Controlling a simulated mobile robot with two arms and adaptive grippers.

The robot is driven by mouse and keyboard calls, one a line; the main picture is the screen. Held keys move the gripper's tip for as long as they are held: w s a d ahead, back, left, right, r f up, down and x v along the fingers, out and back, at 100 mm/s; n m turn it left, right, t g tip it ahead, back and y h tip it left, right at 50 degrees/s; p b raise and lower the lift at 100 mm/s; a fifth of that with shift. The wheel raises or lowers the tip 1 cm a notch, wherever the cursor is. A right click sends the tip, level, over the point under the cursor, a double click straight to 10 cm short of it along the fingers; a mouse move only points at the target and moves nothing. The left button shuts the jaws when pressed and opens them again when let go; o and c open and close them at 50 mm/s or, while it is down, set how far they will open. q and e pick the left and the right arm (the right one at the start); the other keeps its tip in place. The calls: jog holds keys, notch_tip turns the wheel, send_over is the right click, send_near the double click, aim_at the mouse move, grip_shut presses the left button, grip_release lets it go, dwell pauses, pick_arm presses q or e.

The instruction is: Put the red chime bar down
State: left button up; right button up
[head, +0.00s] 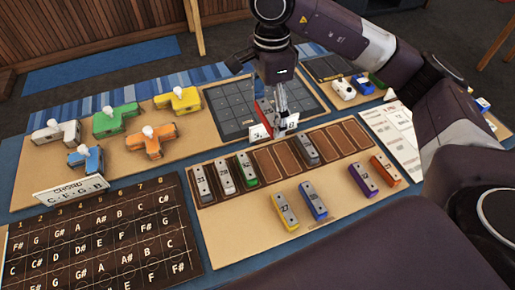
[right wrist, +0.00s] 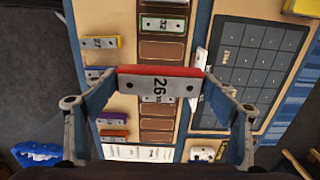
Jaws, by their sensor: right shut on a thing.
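The red chime bar (right wrist: 160,72), with a grey face marked 26, lies between the fingertips of my right gripper (right wrist: 161,84) in the right wrist view. My right gripper (head: 281,112) is shut on it. In the head view the bar is mostly hidden; a bit of red (head: 264,110) shows beside the fingers. It is held above the board, near the dark grid panel and behind the brown slotted rack (head: 290,160). The rack holds three bars at its left end and a grey bar (head: 305,148) further right; several slots are empty. My left gripper is not in view.
Yellow (head: 285,211), blue (head: 313,201), purple (head: 363,178) and orange (head: 385,170) bars lie in front of the rack. A small white card (head: 260,133) stands behind it. Knobbed coloured blocks (head: 149,141) and a lettered chart (head: 95,240) are at left.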

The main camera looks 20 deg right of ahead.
jog(key=shift+w+d, duration=0.35)
jog(key=shift+f, duration=0.4)
jog(key=p, duration=0.2)
send_over(267, 164)
notch_tip(267, 164, down, 8)
notch_tip(267, 164, down, 4)
jog(key=shift+s+f+p, duration=0.1)
jog(key=shift+p, duration=0.45)
notch_tip(267, 164, down, 2)
jog(key=shift+f, duration=0.25)
notch_tip(267, 164, down, 4)
jog(key=shift+r+p, duration=0.25)
jog(key=shift+p, duration=0.35)
jog(key=shift+f, duration=0.4)
jog(key=o, duration=1.1)
jog(key=shift+r, duration=0.1)
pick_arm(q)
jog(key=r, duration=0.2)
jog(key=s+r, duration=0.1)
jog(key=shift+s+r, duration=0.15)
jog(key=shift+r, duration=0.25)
pick_arm(e)
jog(key=shift+o, duration=0.3)
